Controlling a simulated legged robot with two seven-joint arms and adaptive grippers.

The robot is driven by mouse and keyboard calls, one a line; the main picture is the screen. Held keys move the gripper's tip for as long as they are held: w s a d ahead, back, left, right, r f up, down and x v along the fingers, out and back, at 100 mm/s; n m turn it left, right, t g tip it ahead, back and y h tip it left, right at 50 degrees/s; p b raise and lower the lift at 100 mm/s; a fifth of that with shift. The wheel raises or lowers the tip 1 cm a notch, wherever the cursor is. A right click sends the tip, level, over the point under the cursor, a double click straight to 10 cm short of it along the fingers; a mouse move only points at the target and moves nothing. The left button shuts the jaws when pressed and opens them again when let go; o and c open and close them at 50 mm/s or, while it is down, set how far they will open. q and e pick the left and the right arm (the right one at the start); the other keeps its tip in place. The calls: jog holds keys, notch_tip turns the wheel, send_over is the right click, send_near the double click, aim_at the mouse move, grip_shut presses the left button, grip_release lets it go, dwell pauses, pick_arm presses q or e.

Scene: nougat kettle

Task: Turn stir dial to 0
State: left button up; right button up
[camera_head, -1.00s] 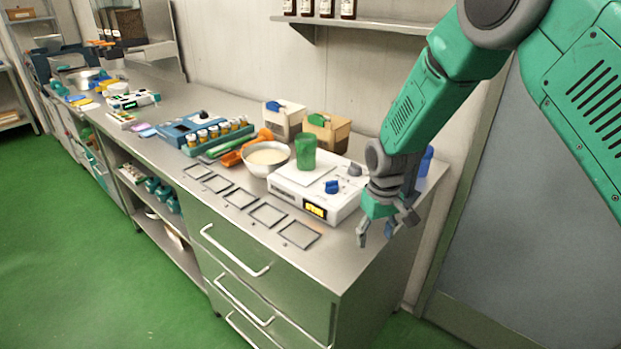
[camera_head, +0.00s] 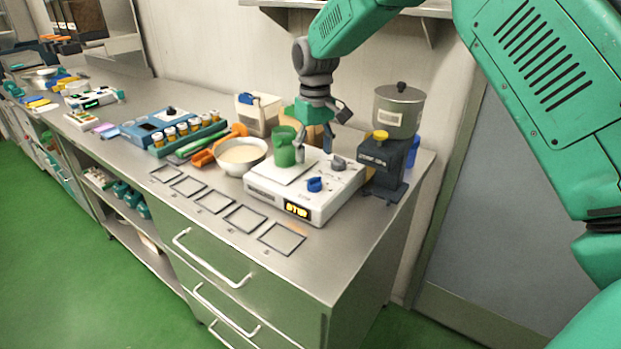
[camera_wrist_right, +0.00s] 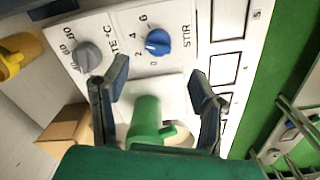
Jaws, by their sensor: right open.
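The white hotplate unit (camera_head: 262,192) stands on the counter. Its blue stir dial (camera_head: 314,184) is at the front right and also shows in the right wrist view (camera_wrist_right: 157,42), beside the word STIR and the marks 0, 2, 4 and 6. Its white pointer mark seems to face between 2 and 4. A green cup (camera_head: 284,150) stands on the plate; it shows between my fingers in the wrist view (camera_wrist_right: 146,120). My right gripper (camera_head: 313,150) is open and empty above the unit, behind the dial and apart from it. My left gripper is out of view.
A grey dial (camera_head: 338,164) sits behind the blue one. A dark grinder-like device with a metal pot (camera_head: 398,112) stands close at the right. A white bowl (camera_head: 232,168) and a carton (camera_head: 252,118) are left and behind. Empty square frames (camera_head: 282,238) line the counter front.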

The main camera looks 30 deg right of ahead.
aim_at(315, 179)
jog(key=f, duration=0.7)
jog(key=shift+w+d, duration=0.1)
jog(key=shift+d, duration=0.3)
jog(key=shift+a+f, duration=0.5)
jog(key=shift+f, duration=0.05)
jog(key=shift+d, duration=0.35)
jog(key=c, duration=1.1)
